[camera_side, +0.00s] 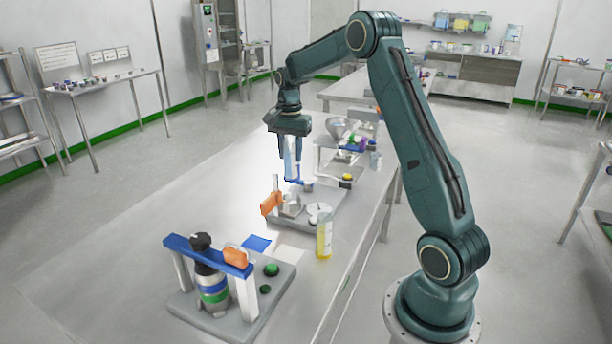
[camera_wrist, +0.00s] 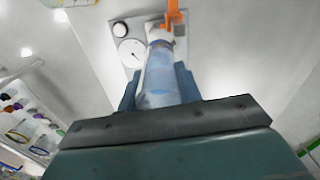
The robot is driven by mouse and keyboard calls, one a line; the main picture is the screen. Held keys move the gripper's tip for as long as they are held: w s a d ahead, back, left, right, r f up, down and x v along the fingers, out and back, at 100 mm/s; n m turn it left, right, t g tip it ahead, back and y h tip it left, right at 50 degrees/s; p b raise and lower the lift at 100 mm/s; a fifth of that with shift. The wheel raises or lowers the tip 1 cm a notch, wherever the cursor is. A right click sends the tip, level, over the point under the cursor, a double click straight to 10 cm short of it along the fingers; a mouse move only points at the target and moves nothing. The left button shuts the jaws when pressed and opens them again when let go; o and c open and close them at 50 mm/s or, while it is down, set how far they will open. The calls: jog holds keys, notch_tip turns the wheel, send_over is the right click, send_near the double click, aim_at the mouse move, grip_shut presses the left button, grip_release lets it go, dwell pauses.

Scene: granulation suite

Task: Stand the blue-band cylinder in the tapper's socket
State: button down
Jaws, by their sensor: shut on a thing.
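My gripper (camera_side: 291,158) is shut on a clear, pale blue cylinder (camera_side: 290,168), held roughly upright. In the wrist view the cylinder (camera_wrist: 159,75) sits between the two blue fingers and points away from the camera. What seems to be the tapper (camera_side: 280,220) is a grey base with a white dial and an orange part (camera_side: 270,203), below my gripper in the side view. The wrist view shows the orange part (camera_wrist: 174,14) by the cylinder's far end and the dial (camera_wrist: 131,53) to its left. The socket is not clearly visible, and I cannot tell whether the cylinder touches it.
A grey stand with a blue crossbar (camera_side: 207,251) and a banded bottle (camera_side: 212,290) stands at the near end of the table. A yellow bottle (camera_side: 324,238) stands right of the tapper. A funnel device (camera_side: 336,130) stands behind. The table's left side (camera_side: 120,245) is clear.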

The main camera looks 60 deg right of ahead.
aim_at(289, 179)
jog(key=shift+w+f, duration=0.15)
jog(key=shift+w, duration=0.15)
jog(key=shift+f, duration=0.2)
jog(key=shift+f, duration=2.25)
jog(key=shift+f, duration=2.2)
dwell(1.6)
jog(key=c, duration=0.6)
grip_release()
jog(key=shift+r, duration=0.2)
